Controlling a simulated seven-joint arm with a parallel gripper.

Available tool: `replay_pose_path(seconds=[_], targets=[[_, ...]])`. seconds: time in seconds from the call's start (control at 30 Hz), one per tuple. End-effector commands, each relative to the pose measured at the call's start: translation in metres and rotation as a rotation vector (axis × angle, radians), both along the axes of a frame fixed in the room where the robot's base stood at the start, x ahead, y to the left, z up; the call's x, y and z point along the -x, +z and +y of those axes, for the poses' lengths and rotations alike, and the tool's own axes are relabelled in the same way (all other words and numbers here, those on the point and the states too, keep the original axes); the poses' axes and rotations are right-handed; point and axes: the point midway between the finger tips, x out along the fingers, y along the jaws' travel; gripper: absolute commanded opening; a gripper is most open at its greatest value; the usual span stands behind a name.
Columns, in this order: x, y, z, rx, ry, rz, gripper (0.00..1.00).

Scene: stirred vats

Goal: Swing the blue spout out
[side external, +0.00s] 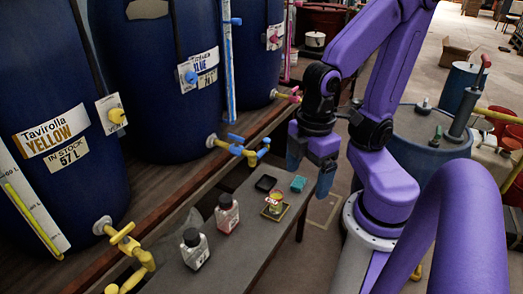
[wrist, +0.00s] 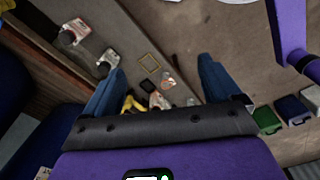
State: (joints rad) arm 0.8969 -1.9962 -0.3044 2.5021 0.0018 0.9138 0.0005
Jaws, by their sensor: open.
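The middle dark blue vat (side external: 165,95) carries a label reading BLUE. A short outlet low on its front leads to a tap with blue parts, the blue spout (side external: 236,149), and yellow pieces (side external: 252,158) show close beside it. My gripper (side external: 311,165) points down to the right of this tap, apart from it, above the far end of the low bench. Its two blue fingers are spread with nothing between them. The wrist view shows the open gripper (wrist: 163,72) too. A yellow part (wrist: 132,103) shows near its left finger; I cannot tell which tap it belongs to.
The yellow vat's tap (side external: 125,240) sticks out at left. A blue drum (side external: 430,140) stands behind my arm.

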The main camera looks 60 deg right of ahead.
Motion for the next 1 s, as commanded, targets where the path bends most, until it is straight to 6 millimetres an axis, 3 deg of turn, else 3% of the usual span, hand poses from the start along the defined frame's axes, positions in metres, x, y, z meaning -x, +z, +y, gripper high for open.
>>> replay_pose_path(seconds=[0.03, 0.07, 0.17, 0.37, 0.63, 0.83, 1.0], targets=[[0.000, 0.000, 0.000, 0.000, 0.000, 0.000, 0.91], [0.000, 0.000, 0.000, 0.000, 0.000, 0.000, 0.84], [-0.003, 0.000, 0.001, -0.001, -0.018, 0.001, 0.53], [-0.039, -0.001, 0.012, -0.013, -0.219, 0.012, 0.53], [-0.131, -0.010, 0.012, -0.049, -0.669, 0.028, 0.53], [-0.202, -0.023, -0.013, -0.079, -1.005, 0.033, 0.53], [-0.257, -0.040, -0.053, -0.107, -1.290, 0.035, 0.53]])
